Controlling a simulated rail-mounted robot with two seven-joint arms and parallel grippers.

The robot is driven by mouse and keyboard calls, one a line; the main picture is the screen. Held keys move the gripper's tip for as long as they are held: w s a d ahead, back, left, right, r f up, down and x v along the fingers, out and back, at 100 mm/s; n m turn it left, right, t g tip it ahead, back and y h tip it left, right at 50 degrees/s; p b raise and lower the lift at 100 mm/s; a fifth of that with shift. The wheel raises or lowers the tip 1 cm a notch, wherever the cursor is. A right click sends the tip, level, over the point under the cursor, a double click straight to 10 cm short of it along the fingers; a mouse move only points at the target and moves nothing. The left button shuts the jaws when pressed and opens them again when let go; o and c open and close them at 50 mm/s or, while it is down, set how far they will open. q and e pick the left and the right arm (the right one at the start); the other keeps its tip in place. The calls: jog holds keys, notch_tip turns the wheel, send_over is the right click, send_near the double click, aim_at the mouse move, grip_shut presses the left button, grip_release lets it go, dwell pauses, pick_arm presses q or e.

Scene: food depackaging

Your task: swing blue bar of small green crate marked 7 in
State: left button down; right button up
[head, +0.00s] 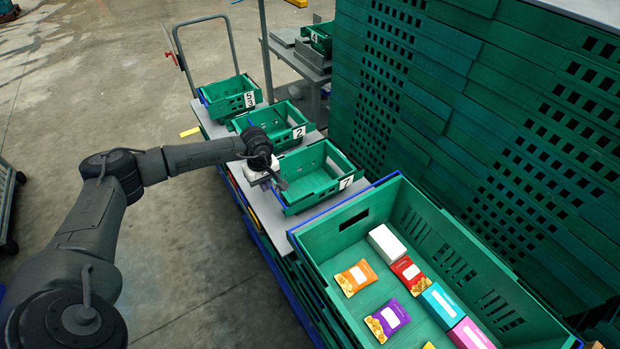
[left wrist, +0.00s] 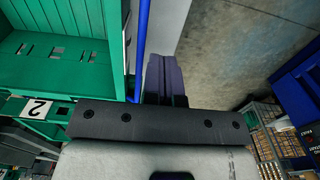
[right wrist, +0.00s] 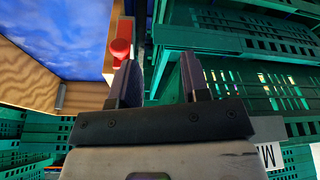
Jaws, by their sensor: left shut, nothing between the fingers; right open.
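The small green crate marked 7 (head: 289,208) sits on the grey-topped stack in the head view, between the crate marked 2 and the large crate. My left gripper (head: 282,184) is at its left side, shut and empty, pointing down. Whether it touches the crate I cannot tell. In the left wrist view the closed fingers (left wrist: 164,78) are beside a blue bar (left wrist: 141,45) that runs along a green crate's edge. My right gripper (right wrist: 157,78) shows only in the right wrist view, open and empty.
The crate marked 2 (head: 272,111) and another small crate (head: 228,87) stand behind. A large green crate (head: 345,238) with several food packs stands in front. Tall stacked green crates (head: 440,110) wall off the right. Open concrete floor (head: 90,70) lies at left.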

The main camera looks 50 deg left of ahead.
pick_arm(q)
jog(key=shift+s, duration=0.3)
jog(key=shift+f, duration=0.15)
jog(key=shift+f+b, duration=0.55)
jog(key=shift+f, duration=0.1)
jog(key=shift+w, duration=0.3)
dwell(0.4)
jog(key=shift+w, duration=0.2)
jog(key=shift+w+r, duration=0.2)
jog(key=shift+w, duration=0.05)
dwell(0.4)
jog(key=shift+w+d+r, duration=0.1)
jog(key=shift+w+r, duration=0.25)
jog(key=shift+w, duration=0.05)
dwell(0.4)
